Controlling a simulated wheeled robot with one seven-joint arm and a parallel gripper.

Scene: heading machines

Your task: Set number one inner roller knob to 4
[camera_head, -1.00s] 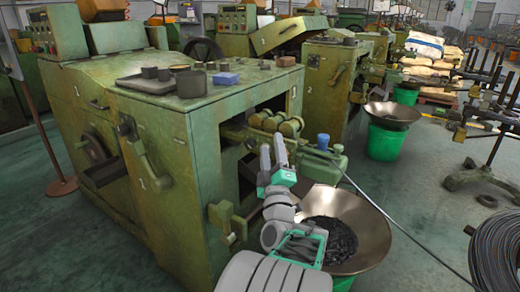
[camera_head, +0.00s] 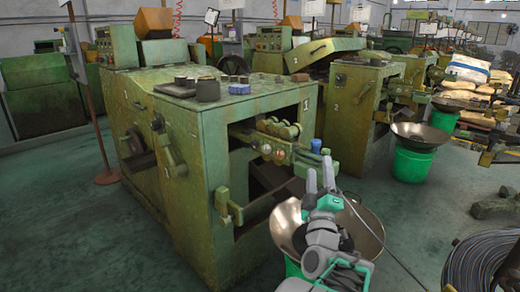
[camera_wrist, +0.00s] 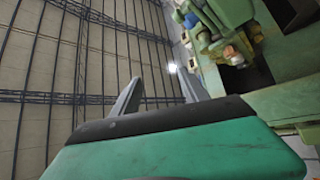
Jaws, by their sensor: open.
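The green machine (camera_head: 215,150) marked 1 stands left of centre in the head view. Round rollers (camera_head: 280,127) sit on its right side, with several small round knobs (camera_head: 266,149) below them. Which knob is the inner one, and any dial marks, are too small to tell. My gripper (camera_head: 320,172) is open and empty, pointing up, to the right of the knobs and apart from them. In the wrist view my gripper's fingers (camera_wrist: 160,90) spread towards the ceiling. A brownish knob (camera_wrist: 234,54) and green machine parts show at the upper right there.
A blue-capped part (camera_head: 316,146) stands beside the rollers, close behind my gripper. A wide metal bowl (camera_head: 367,230) is around my arm's lower side. A second machine (camera_head: 350,110), a green bucket (camera_head: 412,163) and coiled wire (camera_head: 482,262) lie to the right. Floor at left is open.

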